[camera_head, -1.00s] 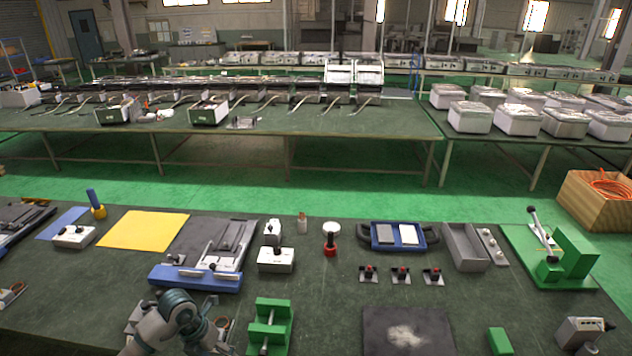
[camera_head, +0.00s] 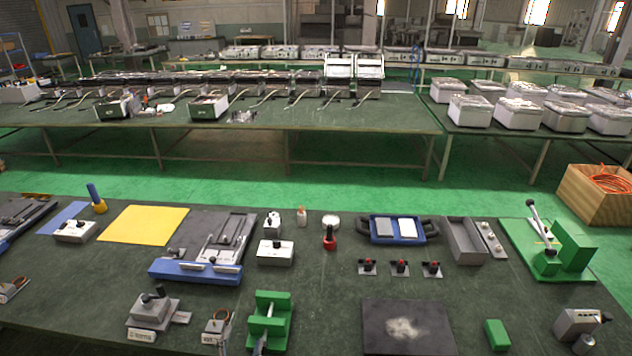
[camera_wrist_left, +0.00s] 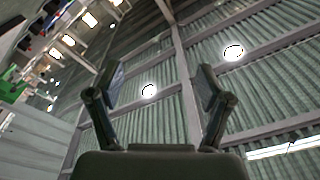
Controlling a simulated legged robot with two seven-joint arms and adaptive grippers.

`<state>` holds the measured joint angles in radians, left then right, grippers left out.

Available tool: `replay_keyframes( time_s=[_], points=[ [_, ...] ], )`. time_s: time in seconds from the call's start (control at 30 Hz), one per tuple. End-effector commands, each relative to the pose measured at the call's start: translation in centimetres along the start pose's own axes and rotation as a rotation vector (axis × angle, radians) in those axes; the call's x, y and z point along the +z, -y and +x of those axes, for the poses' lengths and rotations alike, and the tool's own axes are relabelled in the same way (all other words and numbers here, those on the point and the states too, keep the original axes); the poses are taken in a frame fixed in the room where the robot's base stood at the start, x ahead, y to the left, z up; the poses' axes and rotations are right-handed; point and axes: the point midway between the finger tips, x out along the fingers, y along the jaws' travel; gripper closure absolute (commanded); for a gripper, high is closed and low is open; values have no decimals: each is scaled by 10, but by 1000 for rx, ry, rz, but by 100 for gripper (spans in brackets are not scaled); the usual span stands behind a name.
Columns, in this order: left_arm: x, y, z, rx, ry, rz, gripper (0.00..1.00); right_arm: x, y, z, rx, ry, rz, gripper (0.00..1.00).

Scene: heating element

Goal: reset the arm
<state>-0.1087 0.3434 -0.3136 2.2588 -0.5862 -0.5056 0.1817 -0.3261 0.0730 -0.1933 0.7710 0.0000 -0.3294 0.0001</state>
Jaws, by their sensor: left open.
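My left gripper (camera_wrist_left: 158,82) shows in the left wrist view, with its two fingers spread wide apart and nothing between them. Behind the fingers are the ceiling beams and round lamps, so the wrist camera faces upward. In the head view neither arm shows. The workbench (camera_head: 330,295) lies in front of me, with its tools and fixtures in full view. My right gripper is not seen.
On the bench are a green fixture (camera_head: 270,322), a grey switch box (camera_head: 152,312), a blue-based fixture (camera_head: 195,272), a dark plate (camera_head: 407,328) and a green press (camera_head: 568,248). A wooden crate (camera_head: 592,197) stands at the right. The bench middle has free room.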

Motion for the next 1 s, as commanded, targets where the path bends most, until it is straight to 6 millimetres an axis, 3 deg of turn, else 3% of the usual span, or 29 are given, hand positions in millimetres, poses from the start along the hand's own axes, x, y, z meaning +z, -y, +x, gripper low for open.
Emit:
replay_keyframes(
  time_s=[0.03,0.1,0.23,0.4,0.67,1.0],
  points=[
    [36,-8,-20,14,168,-79,21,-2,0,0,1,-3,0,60],
    [82,-22,-52,49,397,-169,21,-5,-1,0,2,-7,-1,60],
    [135,-52,-117,141,726,-282,21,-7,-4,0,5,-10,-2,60],
    [164,-84,-191,264,1012,-371,21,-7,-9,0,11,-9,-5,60],
    [169,-116,-286,452,1323,-458,21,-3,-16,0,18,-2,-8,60],
    [270,-188,-282,473,1363,-444,21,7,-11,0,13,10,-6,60]
  ],
)
